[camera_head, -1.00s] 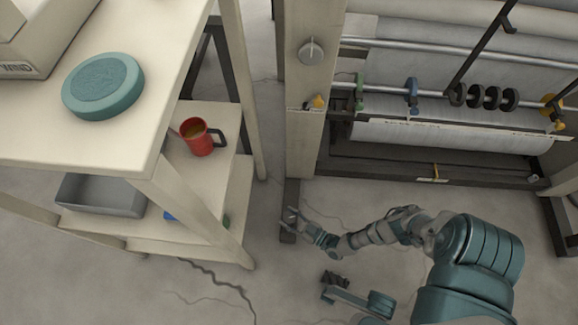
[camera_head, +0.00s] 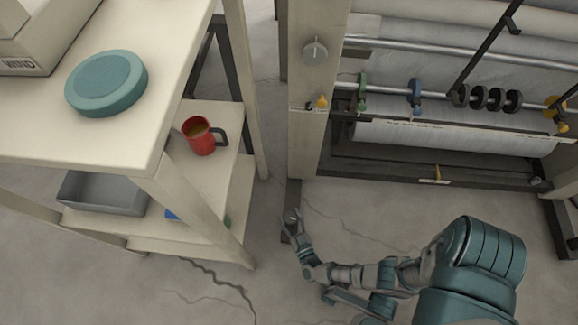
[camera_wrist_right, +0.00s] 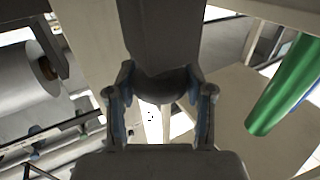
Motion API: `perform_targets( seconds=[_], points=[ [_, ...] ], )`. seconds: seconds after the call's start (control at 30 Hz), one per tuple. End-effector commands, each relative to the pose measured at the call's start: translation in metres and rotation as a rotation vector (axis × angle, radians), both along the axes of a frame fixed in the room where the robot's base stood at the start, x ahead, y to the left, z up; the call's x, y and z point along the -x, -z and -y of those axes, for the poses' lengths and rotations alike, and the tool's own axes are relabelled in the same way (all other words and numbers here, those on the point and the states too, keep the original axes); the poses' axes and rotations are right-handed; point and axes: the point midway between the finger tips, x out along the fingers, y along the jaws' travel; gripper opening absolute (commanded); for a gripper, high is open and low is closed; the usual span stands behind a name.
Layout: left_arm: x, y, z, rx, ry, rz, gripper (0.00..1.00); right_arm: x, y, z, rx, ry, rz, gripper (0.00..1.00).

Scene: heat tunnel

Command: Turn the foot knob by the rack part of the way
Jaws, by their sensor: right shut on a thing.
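The foot knob (camera_head: 291,214) is a small grey round knob low at the foot of the rack's pale post (camera_head: 309,140), on a dark foot bar. My right gripper (camera_head: 292,219) reaches it from below in the head view. In the right wrist view the knob (camera_wrist_right: 163,86) is a dark rounded piece between the two fingers of the right gripper (camera_wrist_right: 161,92), which are shut on it. The fingers hide part of the knob in the head view, and its turn angle cannot be read. My left gripper is not in view.
The rack (camera_head: 440,135) holds large pale rolls. Left of the post stands a cream table (camera_head: 115,135) with a teal disc (camera_head: 106,83), a red mug (camera_head: 201,137) and a grey tray (camera_head: 101,193). A green cylinder (camera_wrist_right: 285,85) shows in the wrist view. Cracked floor lies open in front.

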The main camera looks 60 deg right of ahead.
Motion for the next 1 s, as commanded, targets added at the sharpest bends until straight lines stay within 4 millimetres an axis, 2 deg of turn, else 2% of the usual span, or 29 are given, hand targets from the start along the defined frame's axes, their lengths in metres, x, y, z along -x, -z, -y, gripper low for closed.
perform_targets(
  seconds=[0.53, 0.57, 0.63, 1.0],
  points=[
    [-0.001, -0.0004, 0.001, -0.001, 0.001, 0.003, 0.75, 0.001, 0.0007, 0.0006, 0.0, 0.029, -0.001, 0.17],
    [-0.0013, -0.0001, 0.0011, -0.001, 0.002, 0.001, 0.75, 0.001, 0.0007, 0.0006, 0.0, 0.029, -0.001, 0.57],
    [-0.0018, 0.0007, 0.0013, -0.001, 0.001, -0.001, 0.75, 0.0009, 0.0006, 0.0005, 0.0, 0.029, -0.001, 0.74],
    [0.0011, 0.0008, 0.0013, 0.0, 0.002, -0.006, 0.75, 0.0003, -0.0013, 0.0, -0.001, 0.028, 0.001, 0.75]
  ],
)
